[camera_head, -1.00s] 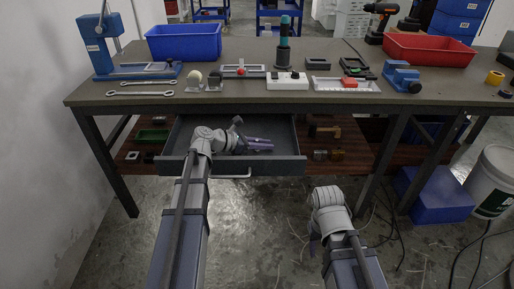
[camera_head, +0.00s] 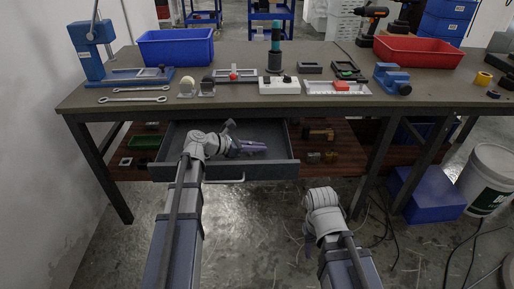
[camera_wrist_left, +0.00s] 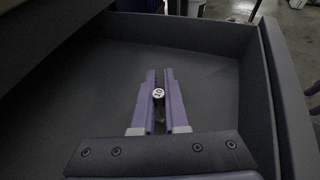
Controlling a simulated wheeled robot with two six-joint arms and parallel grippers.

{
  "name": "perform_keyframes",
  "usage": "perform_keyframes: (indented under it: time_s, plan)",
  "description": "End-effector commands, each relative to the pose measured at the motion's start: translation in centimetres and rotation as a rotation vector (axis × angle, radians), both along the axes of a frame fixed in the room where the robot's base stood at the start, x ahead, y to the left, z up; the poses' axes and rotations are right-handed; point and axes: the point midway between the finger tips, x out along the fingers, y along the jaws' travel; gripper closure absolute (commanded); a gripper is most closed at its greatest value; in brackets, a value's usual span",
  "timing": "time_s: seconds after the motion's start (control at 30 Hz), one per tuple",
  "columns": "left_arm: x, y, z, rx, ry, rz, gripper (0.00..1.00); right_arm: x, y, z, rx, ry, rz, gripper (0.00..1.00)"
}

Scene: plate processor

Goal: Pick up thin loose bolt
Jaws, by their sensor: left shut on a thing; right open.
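In the left wrist view, the bolt (camera_wrist_left: 158,94) shows its round, pale head with a dark mark on top. It sits between the two purple fingers of my left gripper (camera_wrist_left: 160,74), which is shut on it. The bolt's shank is mostly hidden. In the head view, my left gripper (camera_head: 262,147) is inside the open grey drawer (camera_head: 225,172) under the bench, and the bolt cannot be made out there. My right gripper (camera_head: 308,246) is open, low over the floor in front of the bench and mostly hidden by its own wrist.
The drawer walls stand close around my left gripper. The bench top (camera_head: 240,98) lies above the drawer and carries wrenches (camera_head: 135,99), a blue bin (camera_head: 176,48), a red bin (camera_head: 418,52) and a blue vise (camera_head: 392,79). A white bucket (camera_head: 490,180) stands at the right.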

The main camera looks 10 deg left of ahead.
Motion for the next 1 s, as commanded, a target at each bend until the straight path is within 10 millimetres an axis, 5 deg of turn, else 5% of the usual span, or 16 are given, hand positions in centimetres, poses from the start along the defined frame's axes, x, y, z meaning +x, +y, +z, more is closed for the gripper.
perform_keyframes:
  time_s: [0.6, 1.0]
  plan:
    - [0.0, 0.0, 8.8, 0.000, 0.000, 0.000, 1.00, -0.1, 0.0, 8.8, 0.002, 0.003, -0.010, 0.50]
    - [0.0, 0.0, 10.1, 0.000, 0.000, 0.000, 1.00, -0.1, 0.1, 10.1, 0.003, 0.003, -0.012, 0.50]
